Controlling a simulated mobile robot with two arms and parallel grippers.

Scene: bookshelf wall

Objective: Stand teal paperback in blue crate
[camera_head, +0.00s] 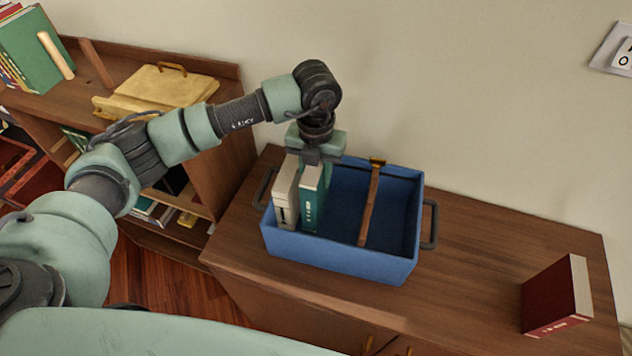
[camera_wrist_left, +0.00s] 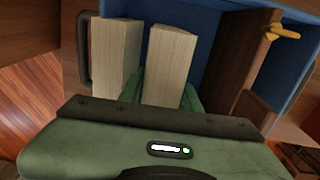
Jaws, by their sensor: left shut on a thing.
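The teal paperback (camera_head: 310,205) stands upright inside the blue crate (camera_head: 330,258), toward its left end. My left gripper (camera_head: 314,165) reaches down from above and is shut on the top of the teal paperback. In the left wrist view the page edges of the teal paperback (camera_wrist_left: 168,62) show between the green fingers. A cream book (camera_head: 285,192) stands in the crate just left of it; it also shows in the left wrist view (camera_wrist_left: 115,60). Whether the teal paperback touches the crate floor is hidden. My right gripper is not in view.
A brown divider (camera_head: 370,205) crosses the crate, with free room on both sides. A dark red book (camera_head: 556,297) stands on the cabinet top (camera_head: 470,290) at the right. A bookshelf (camera_head: 235,150) with books and a wooden holder stands at the left.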

